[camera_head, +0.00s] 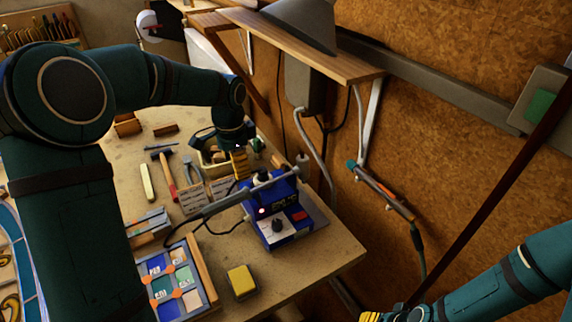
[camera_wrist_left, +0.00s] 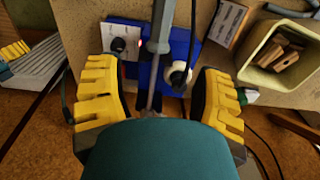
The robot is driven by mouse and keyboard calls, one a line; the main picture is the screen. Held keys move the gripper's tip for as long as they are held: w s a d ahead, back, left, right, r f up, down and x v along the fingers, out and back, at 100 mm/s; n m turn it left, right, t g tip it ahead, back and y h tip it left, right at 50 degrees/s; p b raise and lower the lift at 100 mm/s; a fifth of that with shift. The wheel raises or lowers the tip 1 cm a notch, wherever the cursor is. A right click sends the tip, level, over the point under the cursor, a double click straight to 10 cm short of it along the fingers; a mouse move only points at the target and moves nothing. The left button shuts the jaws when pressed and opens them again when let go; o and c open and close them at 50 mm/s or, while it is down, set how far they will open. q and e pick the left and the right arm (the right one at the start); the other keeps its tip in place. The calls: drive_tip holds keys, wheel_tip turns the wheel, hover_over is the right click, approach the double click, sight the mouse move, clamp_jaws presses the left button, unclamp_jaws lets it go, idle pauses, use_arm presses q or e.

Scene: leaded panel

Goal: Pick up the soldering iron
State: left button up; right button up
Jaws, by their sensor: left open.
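The soldering iron (camera_head: 221,204) has a dark grey handle and leans in its stand on the blue soldering station (camera_head: 270,238). In the left wrist view the iron (camera_wrist_left: 160,32) runs down between my yellow fingers, its thin shaft pointing toward the palm, with the blue station (camera_wrist_left: 148,74) beneath. My left gripper (camera_head: 241,165) is just behind the station in the head view; in the wrist view the gripper (camera_wrist_left: 158,98) is open, with gaps on both sides of the iron. My right gripper (camera_head: 375,316) is cut off at the bottom edge, so its jaw state is hidden.
A yellow block (camera_head: 241,281) and a tray of coloured glass pieces (camera_head: 190,300) lie in front of the station. A red-handled hammer (camera_head: 167,176) and pliers lie to the left. The cork wall (camera_head: 450,120) and wooden shelf (camera_head: 340,66) close off the right side.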

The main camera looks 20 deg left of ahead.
sight(241, 192)
use_arm(q)
wheel_tip(241, 192, down, 14)
drive_tip(key=shift+d+r+b, duration=0.1)
drive_tip(key=shift+r+b, duration=0.15)
drive_tip(key=shift+b, duration=0.1)
clamp_jaws()
idle(0.5)
drive_tip(key=shift+r, duration=0.1)
